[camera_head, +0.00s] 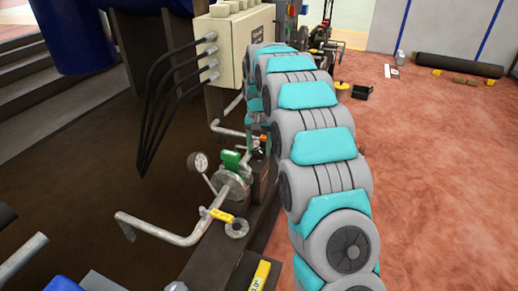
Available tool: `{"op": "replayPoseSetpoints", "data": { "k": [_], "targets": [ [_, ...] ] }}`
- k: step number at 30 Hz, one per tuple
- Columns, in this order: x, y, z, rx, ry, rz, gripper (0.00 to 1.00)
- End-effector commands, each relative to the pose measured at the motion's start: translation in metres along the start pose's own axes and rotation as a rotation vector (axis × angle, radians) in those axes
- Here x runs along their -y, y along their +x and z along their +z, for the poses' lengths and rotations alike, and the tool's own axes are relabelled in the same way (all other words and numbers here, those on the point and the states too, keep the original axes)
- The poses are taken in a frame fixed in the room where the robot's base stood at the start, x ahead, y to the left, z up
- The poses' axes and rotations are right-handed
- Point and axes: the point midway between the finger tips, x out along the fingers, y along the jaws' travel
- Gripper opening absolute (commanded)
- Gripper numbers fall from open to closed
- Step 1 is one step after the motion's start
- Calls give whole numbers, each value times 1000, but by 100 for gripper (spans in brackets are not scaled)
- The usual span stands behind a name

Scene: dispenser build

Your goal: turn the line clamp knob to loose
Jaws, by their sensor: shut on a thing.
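My grey and teal arm curves from the lower right up to the grey box and folds down behind itself. My gripper (258,151), small and dark, is at its far end, low beside the pipework. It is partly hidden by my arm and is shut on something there. A small orange part (263,138) shows right at the gripper; it looks like part of the line clamp knob, but the knob's shape and setting are too small and covered to tell. A green block (231,159) on the pipe fitting is just left of the gripper.
A pressure gauge (198,162), a yellow-handled valve (221,214) and a bent pipe (160,228) are left of the gripper. Black cables (155,105) hang from the grey box (232,40). A dark beam (232,250) runs below. Reddish floor on the right is mostly clear.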

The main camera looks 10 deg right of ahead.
Motion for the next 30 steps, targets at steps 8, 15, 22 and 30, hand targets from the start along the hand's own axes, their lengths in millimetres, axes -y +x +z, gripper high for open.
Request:
{"op": "replayPoseSetpoints", "data": {
  "k": [8,15,22,30],
  "targets": [
    [0,-1,0,-1,-242,0,3],
    [1,-1,0,-1,-395,-1,3],
    [0,-1,0,-2,-477,0,3],
    [0,-1,0,-2,-506,0,3]
  ]
}}
